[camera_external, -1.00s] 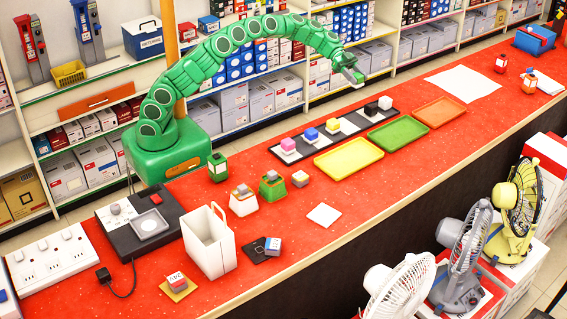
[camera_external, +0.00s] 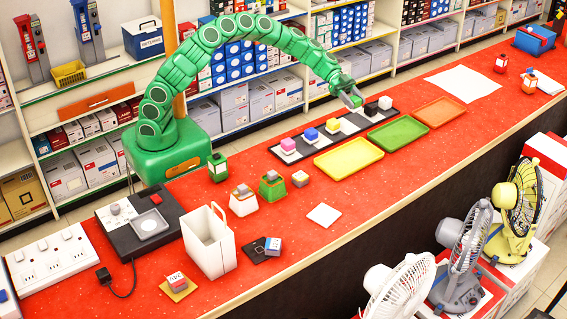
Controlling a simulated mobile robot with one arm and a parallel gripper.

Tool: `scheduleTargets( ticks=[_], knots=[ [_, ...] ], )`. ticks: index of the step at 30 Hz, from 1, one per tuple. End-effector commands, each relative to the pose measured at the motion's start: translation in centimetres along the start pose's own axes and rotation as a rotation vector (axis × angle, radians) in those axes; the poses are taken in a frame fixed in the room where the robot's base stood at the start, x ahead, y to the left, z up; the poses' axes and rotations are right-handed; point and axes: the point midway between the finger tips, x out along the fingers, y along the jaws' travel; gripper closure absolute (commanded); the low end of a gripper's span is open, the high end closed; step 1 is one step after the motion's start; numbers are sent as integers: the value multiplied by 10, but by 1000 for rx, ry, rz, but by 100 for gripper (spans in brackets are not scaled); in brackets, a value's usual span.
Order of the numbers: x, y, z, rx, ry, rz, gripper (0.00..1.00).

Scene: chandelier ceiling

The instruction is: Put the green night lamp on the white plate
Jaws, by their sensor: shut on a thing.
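A green lantern-like lamp (camera_external: 217,168) stands near my arm base. A green tapered block (camera_external: 272,188) with a grey top stands to its right. I cannot tell which green thing is the night lamp. A flat white square plate (camera_external: 323,215) lies bare on the counter, below and left of my gripper.
Yellow (camera_external: 348,160), green (camera_external: 398,134) and orange (camera_external: 440,112) trays lie in front, empty. Red counter around the white plate is clear.

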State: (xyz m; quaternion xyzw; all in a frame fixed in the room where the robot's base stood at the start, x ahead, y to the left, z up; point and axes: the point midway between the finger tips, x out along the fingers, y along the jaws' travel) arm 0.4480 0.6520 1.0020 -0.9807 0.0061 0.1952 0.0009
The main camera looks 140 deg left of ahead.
Motion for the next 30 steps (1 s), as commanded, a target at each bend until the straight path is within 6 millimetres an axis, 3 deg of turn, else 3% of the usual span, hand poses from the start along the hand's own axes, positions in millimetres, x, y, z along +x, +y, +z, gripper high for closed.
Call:
scheduleTargets(
  ticks=[14,21,30],
  knots=[
    [76,122,-9,31,3,80,80],
    [106,198,-20,56,2,141,80],
    [128,304,-39,97,2,236,80]
  ],
)
